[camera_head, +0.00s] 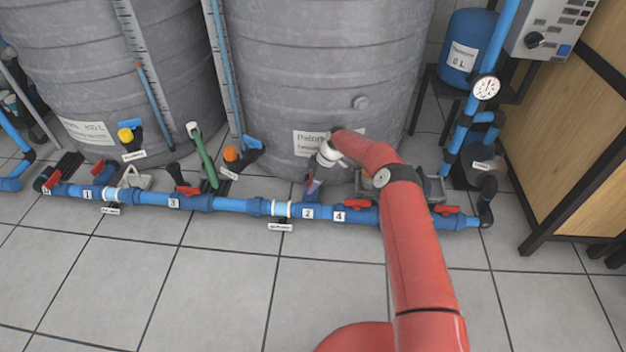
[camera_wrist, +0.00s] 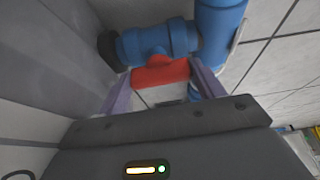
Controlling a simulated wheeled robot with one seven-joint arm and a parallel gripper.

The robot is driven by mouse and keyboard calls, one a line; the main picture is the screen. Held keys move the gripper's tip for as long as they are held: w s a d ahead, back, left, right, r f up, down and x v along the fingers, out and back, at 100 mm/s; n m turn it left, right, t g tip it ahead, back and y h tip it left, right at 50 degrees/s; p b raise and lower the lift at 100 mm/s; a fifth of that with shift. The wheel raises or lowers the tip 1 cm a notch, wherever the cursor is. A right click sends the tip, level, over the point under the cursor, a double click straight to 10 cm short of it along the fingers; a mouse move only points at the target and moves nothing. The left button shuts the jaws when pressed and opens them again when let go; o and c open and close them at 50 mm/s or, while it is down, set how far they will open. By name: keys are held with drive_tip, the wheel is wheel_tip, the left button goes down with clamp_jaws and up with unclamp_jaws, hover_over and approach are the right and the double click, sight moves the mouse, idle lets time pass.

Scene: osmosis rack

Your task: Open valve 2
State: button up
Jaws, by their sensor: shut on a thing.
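Valve 2 sits on the blue pipe at the label "2" (camera_head: 308,213), in front of the right grey tank. My gripper (camera_head: 313,187) is at this valve, just above the pipe, at the end of my red arm. In the wrist view the red valve handle (camera_wrist: 161,73) lies between the two fingers of my gripper (camera_wrist: 158,85), which are shut on it. The blue valve body (camera_wrist: 158,42) shows behind the handle, joined to a blue pipe (camera_wrist: 222,25). In the head view the handle is mostly hidden by my gripper.
Valve 4, labelled (camera_head: 339,216), with a red handle (camera_head: 354,203), is close on the right. Valve 3 (camera_head: 174,203) and valve 1 (camera_head: 88,195) are farther left. The right grey tank (camera_head: 290,90) stands close behind. The tiled floor (camera_head: 210,280) in front is clear.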

drive_tip(key=o, duration=1)
drive_tip(key=shift+c, duration=0.2)
drive_tip(key=p+v, duration=0.1)
drive_tip(key=v, duration=0.6)
drive_tip(key=shift+r, duration=0.4)
drive_tip(key=shift+d, duration=0.15)
